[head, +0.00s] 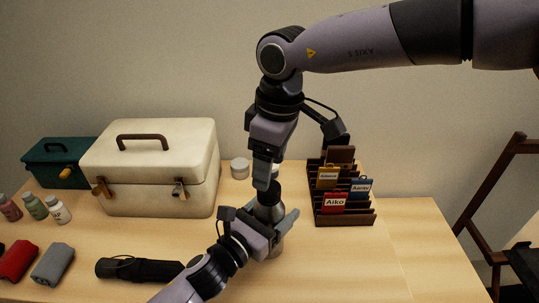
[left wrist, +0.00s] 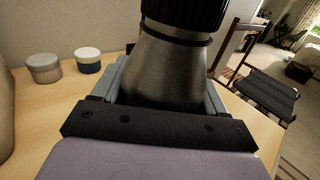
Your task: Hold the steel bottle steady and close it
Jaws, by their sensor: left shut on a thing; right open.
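The steel bottle (head: 271,213) stands upright on the wooden table, with a dark cap (head: 269,192) at its top. My left gripper (head: 279,229) is shut around the bottle's body from the front left. In the left wrist view the grey bottle (left wrist: 165,72) sits between the fingers, with the ribbed black cap (left wrist: 187,14) on its neck. My right gripper (head: 264,177) points down from above, its tips just over or beside the cap, and is open. Whether its fingers touch the cap cannot be told. The lower bottle is partly hidden by my left gripper.
A cream case (head: 150,165) and a dark green box (head: 55,160) stand at the left. A card rack (head: 345,218) stands close on the right. Small jars (head: 240,168) stand behind the bottle. A black umbrella (head: 140,269) lies at the front. The table's right part is clear.

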